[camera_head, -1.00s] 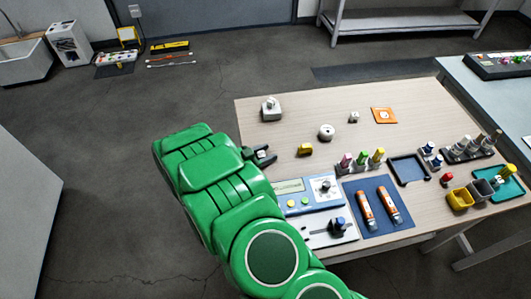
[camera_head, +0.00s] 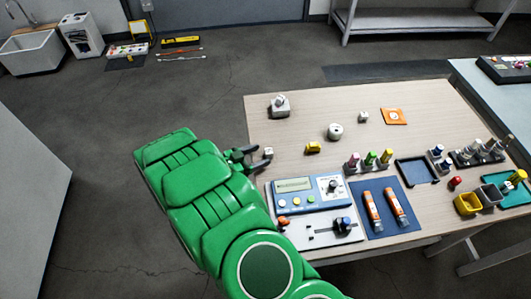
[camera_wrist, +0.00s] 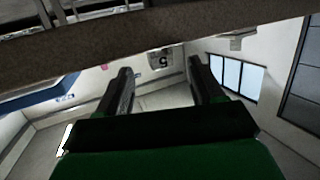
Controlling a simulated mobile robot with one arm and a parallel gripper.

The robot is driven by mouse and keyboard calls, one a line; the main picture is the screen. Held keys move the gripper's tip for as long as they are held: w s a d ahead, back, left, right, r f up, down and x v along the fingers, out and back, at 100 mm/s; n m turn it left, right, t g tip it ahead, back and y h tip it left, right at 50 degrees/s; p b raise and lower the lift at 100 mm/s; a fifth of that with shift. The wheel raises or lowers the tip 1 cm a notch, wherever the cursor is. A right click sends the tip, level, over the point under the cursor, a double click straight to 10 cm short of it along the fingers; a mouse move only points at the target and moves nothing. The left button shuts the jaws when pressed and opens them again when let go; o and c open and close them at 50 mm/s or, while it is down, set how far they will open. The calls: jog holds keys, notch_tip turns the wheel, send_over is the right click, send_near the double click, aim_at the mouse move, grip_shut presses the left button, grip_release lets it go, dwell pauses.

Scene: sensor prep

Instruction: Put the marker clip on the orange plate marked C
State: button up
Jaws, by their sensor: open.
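The orange plate (camera_head: 394,116) lies flat at the back right of the table, with a pale mark too small to read. I cannot tell for certain which object is the marker clip. A small yellow piece (camera_head: 313,148) and a small whitish block (camera_head: 363,117) lie apart on the table. My gripper (camera_head: 262,156) is at the table's left edge, left of the yellow piece. A small white spot (camera_head: 268,151) shows by its fingertips; I cannot tell what it is. In the wrist view, my gripper (camera_wrist: 160,68) has its fingers apart with nothing visible held between them.
A white roll (camera_head: 335,131) and a grey-white device (camera_head: 279,106) stand on the table (camera_head: 300,115). Upright coloured markers, a dark tray (camera_head: 416,172), a blue mat (camera_head: 374,222) and a meter (camera_head: 308,194) crowd the front. Bare tabletop surrounds the yellow piece.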

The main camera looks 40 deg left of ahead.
jog(key=shift+s+a+r, duration=0.1)
jog(key=shift+s+a, duration=0.15)
jog(key=shift+s, duration=0.25)
jog(key=shift+c, duration=0.9)
jog(key=shift+r, duration=0.1)
